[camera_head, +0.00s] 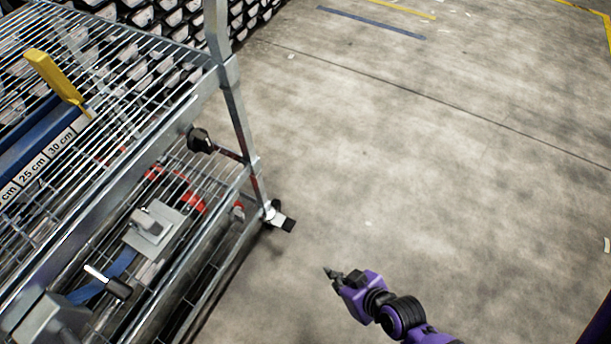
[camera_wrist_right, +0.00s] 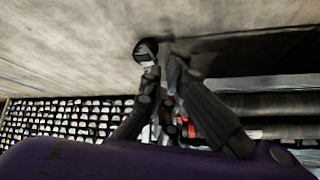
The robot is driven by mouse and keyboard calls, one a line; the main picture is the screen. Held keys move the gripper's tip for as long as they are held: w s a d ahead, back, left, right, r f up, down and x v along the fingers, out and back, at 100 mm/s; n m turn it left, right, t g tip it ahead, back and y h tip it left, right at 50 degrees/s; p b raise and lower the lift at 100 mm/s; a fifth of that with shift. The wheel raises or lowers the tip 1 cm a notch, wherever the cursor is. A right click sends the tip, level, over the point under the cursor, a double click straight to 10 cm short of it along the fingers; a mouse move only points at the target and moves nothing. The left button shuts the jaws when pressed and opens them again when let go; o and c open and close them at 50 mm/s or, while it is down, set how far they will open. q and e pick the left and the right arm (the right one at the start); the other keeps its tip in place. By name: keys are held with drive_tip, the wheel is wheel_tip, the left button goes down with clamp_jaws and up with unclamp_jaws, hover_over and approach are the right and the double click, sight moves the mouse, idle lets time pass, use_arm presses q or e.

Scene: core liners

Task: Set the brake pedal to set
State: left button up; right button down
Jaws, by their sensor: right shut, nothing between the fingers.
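A small brake pedal with a pale plate and black end (camera_head: 281,219) sticks out at the foot of the metal cart's near corner post. It appears to show in the right wrist view as a black and white part (camera_wrist_right: 147,50) just beyond the fingertips. Whether it is pressed or raised is unclear. My right gripper (camera_head: 331,272) is shut and empty, below and to the right of the pedal in the head view, with a gap of floor between them. Its dark fingers converge in the wrist view (camera_wrist_right: 166,75). My left gripper is not in view.
The wire-shelf cart (camera_head: 232,100) fills the left side. Racked core liners (camera_head: 140,20) stand behind. The concrete floor (camera_head: 430,170) to the right is clear.

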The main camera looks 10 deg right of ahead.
sight(287, 222)
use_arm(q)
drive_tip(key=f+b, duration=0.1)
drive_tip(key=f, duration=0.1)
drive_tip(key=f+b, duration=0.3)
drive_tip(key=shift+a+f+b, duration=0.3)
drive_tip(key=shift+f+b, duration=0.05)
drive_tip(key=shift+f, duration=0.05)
use_arm(e)
drive_tip(key=w+a+f+n+y, duration=0.1)
drive_tip(key=w+a+n, duration=0.1)
drive_tip(key=w, duration=0.8)
drive_tip(key=w+a+f+n+g+y, duration=0.1)
drive_tip(key=w+a+n, duration=0.2)
drive_tip(key=w, duration=0.7)
drive_tip(key=shift+w+a+f+y, duration=0.2)
drive_tip(key=shift+w+f+y, duration=0.1)
drive_tip(key=shift+y, duration=0.1)
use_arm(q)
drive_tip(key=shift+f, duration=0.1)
